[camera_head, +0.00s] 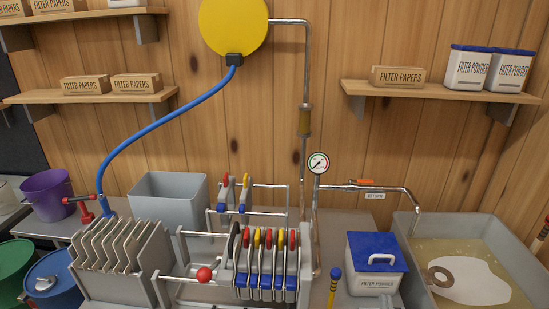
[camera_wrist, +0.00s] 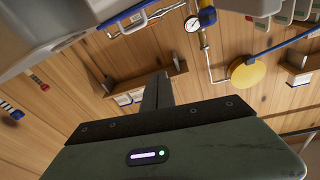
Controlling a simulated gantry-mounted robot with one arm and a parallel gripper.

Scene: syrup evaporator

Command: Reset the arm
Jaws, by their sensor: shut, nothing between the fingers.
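My gripper (camera_wrist: 160,78) shows in the wrist view, where the scene appears upside down. Its dark fingers are together and stick up from a black bar on the grey-green gripper body, which carries a small lit panel. Nothing is seen between the fingers. Behind them, apparently some way off, are the wooden wall and a shelf (camera_wrist: 130,90). I see no part of my arm or gripper in the head view, so its place over the bench cannot be told there.
A filter press with upright plates (camera_head: 265,265) stands mid-bench beside a plate rack (camera_head: 120,255). A lidded blue-and-white box (camera_head: 377,265) and a grey basin of liquid (camera_head: 405,240) are at right. A pipe with a gauge (camera_head: 318,163) and blue hose (camera_head: 160,112) rise behind.

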